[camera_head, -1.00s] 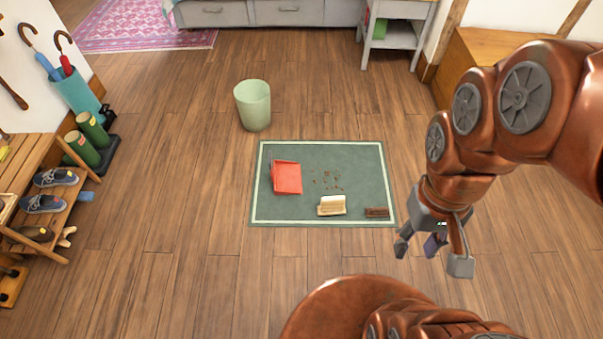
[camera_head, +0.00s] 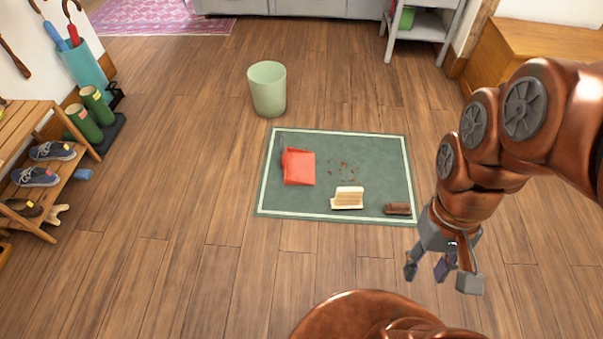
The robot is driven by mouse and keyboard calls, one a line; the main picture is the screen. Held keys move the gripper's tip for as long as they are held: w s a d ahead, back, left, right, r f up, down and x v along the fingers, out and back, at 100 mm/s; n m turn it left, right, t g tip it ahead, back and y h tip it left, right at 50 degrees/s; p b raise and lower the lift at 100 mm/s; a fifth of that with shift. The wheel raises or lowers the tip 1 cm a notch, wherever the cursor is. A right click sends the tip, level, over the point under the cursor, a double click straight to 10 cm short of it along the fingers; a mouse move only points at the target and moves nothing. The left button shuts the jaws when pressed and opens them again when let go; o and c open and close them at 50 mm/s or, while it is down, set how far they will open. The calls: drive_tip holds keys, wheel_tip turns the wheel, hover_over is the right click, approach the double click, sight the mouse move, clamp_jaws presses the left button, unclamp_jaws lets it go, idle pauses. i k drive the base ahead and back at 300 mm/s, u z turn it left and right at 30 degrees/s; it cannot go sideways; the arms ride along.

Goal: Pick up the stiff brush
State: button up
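Two brush-like things lie along the near edge of a green mat (camera_head: 385,165) with a pale border. One is a pale cream and wooden brush (camera_head: 348,197). The other is a smaller dark brown brush (camera_head: 397,209) at the mat's near right corner. I cannot tell from their looks which is the stiff one. A red dustpan (camera_head: 299,168) lies on the mat's left part, and brown crumbs (camera_head: 343,170) are scattered beside it. My gripper (camera_head: 441,273) hangs to the right of and nearer than the mat, fingers spread, empty, apart from both brushes.
A pale green bin (camera_head: 268,90) stands just beyond the mat. A shoe rack (camera_head: 45,165) and green boots (camera_head: 92,115) are at the left. A wooden chest (camera_head: 535,55) and a grey shelf (camera_head: 418,27) are at the back right. The near wooden floor is clear.

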sight(345, 198)
drive_tip(key=z, duration=0.95)
drive_tip(key=i, duration=0.95)
drive_tip(key=u, duration=2.8)
